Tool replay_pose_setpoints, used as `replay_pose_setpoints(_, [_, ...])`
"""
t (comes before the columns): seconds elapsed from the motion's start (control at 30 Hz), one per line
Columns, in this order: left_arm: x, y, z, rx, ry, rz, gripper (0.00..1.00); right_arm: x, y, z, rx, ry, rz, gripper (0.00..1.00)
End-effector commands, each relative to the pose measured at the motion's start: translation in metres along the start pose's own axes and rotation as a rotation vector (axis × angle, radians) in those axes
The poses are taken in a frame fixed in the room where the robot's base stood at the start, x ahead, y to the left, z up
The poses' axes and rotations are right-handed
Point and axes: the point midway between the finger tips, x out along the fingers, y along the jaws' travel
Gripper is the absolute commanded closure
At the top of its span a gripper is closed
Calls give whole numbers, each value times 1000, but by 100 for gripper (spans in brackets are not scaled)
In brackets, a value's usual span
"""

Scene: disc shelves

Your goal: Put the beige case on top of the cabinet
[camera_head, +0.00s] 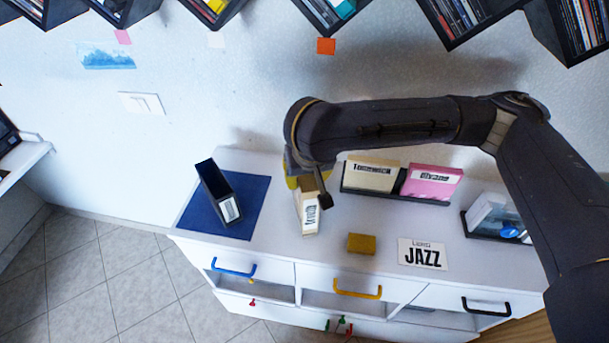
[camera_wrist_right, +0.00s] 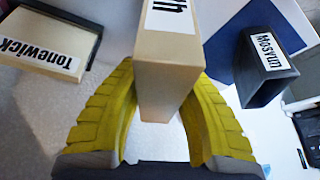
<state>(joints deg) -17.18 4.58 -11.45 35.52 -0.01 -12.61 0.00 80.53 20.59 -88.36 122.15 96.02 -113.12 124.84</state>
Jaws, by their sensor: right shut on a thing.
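My right gripper (camera_head: 306,180), with yellow fingers, is shut on a beige case (camera_head: 311,215). In the right wrist view the beige case (camera_wrist_right: 168,75) stands between both yellow fingers, its white label partly cut off by the top edge. The case is over the white top of the cabinet (camera_head: 275,220), right of the blue mat; I cannot tell whether its base touches the top. My arm hides part of the case's upper end. My left gripper is not in view.
A dark case (camera_head: 218,190) labelled Mosyun stands on the blue mat (camera_head: 255,195). Right of the gripper, a dark tray (camera_head: 383,194) holds a beige case (camera_head: 370,175) and a pink case (camera_head: 431,183). A yellow block (camera_head: 361,243) and a JAZZ card (camera_head: 422,254) lie in front.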

Motion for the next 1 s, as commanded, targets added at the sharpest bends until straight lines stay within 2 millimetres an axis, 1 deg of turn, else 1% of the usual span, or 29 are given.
replay_pose_setpoints(0.3, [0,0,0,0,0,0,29,3,0,1,0,2,0,100])
replay_pose_setpoints(0.33, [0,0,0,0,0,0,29,3,0,1,0,1,0,61])
replay_pose_setpoints(0.47, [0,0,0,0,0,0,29,2,0,1,0,0,0,47])
replay_pose_setpoints(0.77, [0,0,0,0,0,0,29,1,0,0,0,0,0,47])
replay_pose_setpoints(0.87, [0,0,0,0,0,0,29,-4,0,-1,-1,2,0,47])
replay_pose_setpoints(1.0, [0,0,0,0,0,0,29,-18,0,-2,-3,4,1,47])
